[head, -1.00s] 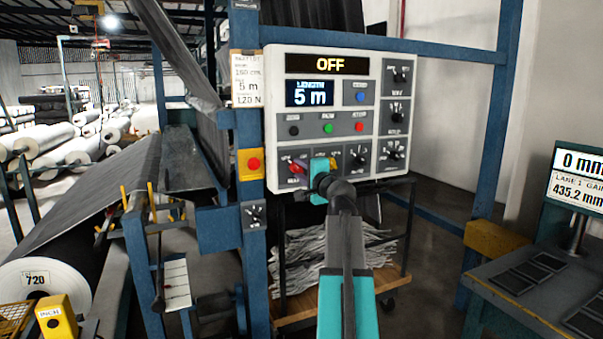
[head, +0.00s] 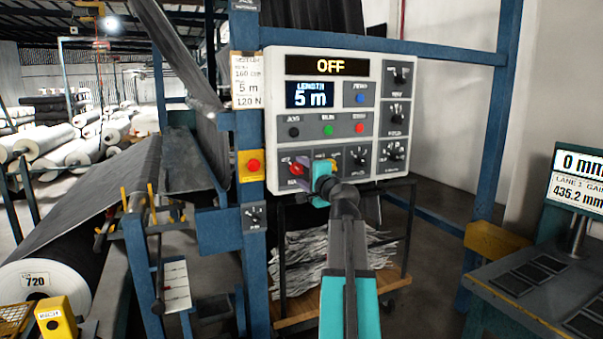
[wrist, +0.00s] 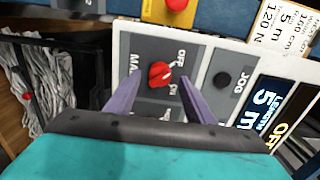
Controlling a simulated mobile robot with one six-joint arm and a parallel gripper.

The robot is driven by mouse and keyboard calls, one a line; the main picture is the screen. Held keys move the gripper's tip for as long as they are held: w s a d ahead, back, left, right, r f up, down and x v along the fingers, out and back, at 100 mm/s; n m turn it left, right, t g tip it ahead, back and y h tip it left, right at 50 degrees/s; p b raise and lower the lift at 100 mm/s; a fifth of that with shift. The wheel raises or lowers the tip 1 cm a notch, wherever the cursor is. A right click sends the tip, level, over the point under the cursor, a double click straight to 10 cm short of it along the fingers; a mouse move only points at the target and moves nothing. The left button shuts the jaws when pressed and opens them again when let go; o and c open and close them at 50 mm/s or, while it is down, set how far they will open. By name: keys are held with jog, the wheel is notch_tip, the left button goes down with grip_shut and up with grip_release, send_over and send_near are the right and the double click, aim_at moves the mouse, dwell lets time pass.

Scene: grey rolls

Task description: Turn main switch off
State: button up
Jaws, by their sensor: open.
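The main switch is a red knob (head: 296,168) at the lower left of the grey control panel (head: 376,70). In the wrist view the red knob (wrist: 160,74) sits between my two purple fingers, with OFF and ON printed beside it. A pale mark by the knob seems to lie on the OFF side, but it is small. My gripper (wrist: 159,80) is open, one finger on either side of the knob; I cannot tell if they touch it. In the head view my turquoise gripper (head: 320,169) is just right of the knob and hides part of the panel. The top display (head: 328,66) reads OFF.
Black, green and red buttons sit above the knob, and several black dials (head: 394,150) to the right. A red button on a yellow box (head: 251,166) is left of the panel. A blue post (head: 252,290) stands below it. A keypad desk (head: 540,285) is at right.

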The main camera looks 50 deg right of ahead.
jog(key=v, duration=1.2)
jog(key=shift+s, duration=0.3)
jog(key=shift+a, duration=0.1)
